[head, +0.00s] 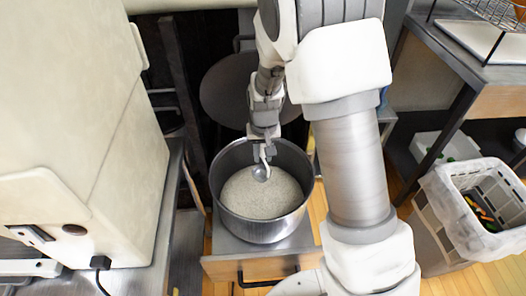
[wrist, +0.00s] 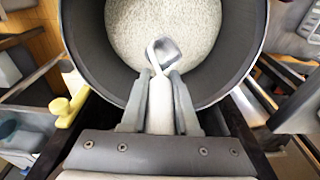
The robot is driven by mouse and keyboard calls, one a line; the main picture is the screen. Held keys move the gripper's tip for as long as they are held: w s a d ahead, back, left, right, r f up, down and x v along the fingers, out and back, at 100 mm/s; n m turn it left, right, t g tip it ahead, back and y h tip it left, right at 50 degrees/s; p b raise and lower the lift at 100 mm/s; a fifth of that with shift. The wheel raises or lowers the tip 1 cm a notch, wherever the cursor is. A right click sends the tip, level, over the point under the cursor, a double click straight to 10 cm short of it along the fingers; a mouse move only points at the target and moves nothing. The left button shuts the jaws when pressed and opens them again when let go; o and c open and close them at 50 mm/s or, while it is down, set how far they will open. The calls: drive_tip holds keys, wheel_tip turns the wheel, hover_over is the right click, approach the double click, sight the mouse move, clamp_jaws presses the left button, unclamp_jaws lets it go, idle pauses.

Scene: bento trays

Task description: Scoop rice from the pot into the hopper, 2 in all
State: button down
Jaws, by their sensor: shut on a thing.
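A deep metal pot (head: 222,190) stands on a small stand and holds pale rice (head: 262,198). The rice (wrist: 140,25) and the pot's dark inner wall (wrist: 88,40) also show in the wrist view. My gripper (head: 264,146) is above the pot's back part, pointing down. It is shut on the handle of a small scoop (head: 261,173). In the wrist view the scoop's bowl (wrist: 168,52) is beyond my fingertips (wrist: 160,82), over the rice. I cannot tell whether the bowl touches the rice or holds any. I cannot make out a hopper.
A large cream machine (head: 75,110) stands close on the left, with a cable at its foot. A dark round lid or seat (head: 225,90) is behind the pot. A lined crate (head: 445,192) and a rack table (head: 500,75) are at right. Wooden floor is clear between.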

wheel_tip(320, 180, down, 12)
drive_tip(key=b, duration=0.7)
drive_tip(key=shift+b, duration=0.4)
drive_tip(key=shift+f, duration=0.1)
idle(0.4)
wheel_tip(320, 180, up, 19)
drive_tip(key=p, duration=1.4)
drive_tip(key=shift+f, duration=0.2)
